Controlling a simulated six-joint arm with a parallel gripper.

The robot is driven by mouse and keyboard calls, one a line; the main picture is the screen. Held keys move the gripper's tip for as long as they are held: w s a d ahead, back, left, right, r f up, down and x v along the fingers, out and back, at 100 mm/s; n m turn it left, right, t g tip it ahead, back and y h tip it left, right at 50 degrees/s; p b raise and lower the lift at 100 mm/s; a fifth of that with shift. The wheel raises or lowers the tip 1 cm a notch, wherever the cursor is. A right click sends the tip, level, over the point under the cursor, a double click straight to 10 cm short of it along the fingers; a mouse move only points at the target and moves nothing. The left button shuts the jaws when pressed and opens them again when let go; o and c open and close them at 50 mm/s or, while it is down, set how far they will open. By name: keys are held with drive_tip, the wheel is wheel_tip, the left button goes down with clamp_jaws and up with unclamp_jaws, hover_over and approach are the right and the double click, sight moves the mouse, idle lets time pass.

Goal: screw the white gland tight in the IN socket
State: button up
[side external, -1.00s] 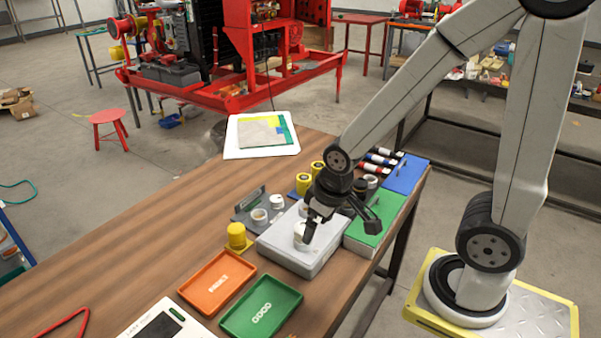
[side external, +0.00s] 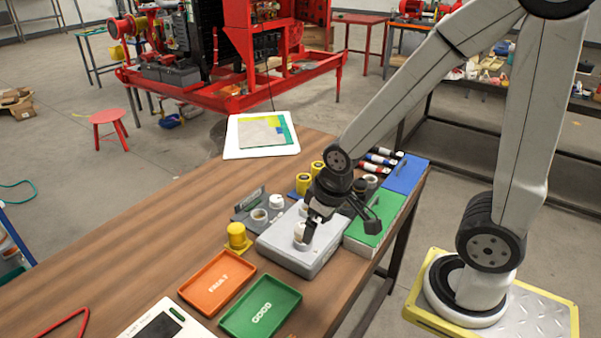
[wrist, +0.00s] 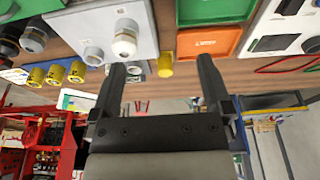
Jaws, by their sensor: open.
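The white gland (side external: 299,231) sits upright at a socket on top of the grey box (side external: 296,262). It also shows in the wrist view (wrist: 125,40), with a ring-shaped base around it. A grey open socket (wrist: 93,55) is beside it on the same box. My gripper (side external: 308,234) is low over the box, close to the gland. In the wrist view my gripper (wrist: 162,64) has its two fingers wide apart with nothing held between them. The gland appears near the left finger's tip there. I cannot read the IN label or see the gland's threads.
A yellow cap (side external: 237,235) stands left of the box. Orange (side external: 217,280) and green (side external: 261,307) trays lie in front. A grey holder with white fittings (side external: 259,215) and yellow cylinders (side external: 303,184) stand behind. A green case (side external: 368,228) is close on the right. Bare wood lies at left.

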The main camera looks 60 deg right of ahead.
drive_tip(key=m+g, duration=0.2)
drive_tip(key=m, duration=0.4)
hover_over(303, 224)
drive_tip(key=a, duration=0.1)
drive_tip(key=f, duration=0.4)
drive_tip(key=shift+s+f, duration=0.1)
drive_tip(key=shift+s, duration=0.3)
drive_tip(key=shift+w+d+f+m+g, duration=0.3)
drive_tip(key=shift+w+d+f+m, duration=0.05)
drive_tip(key=shift+d+m, duration=0.1)
drive_tip(key=shift+f, duration=0.15)
drive_tip(key=shift+f, duration=3.75)
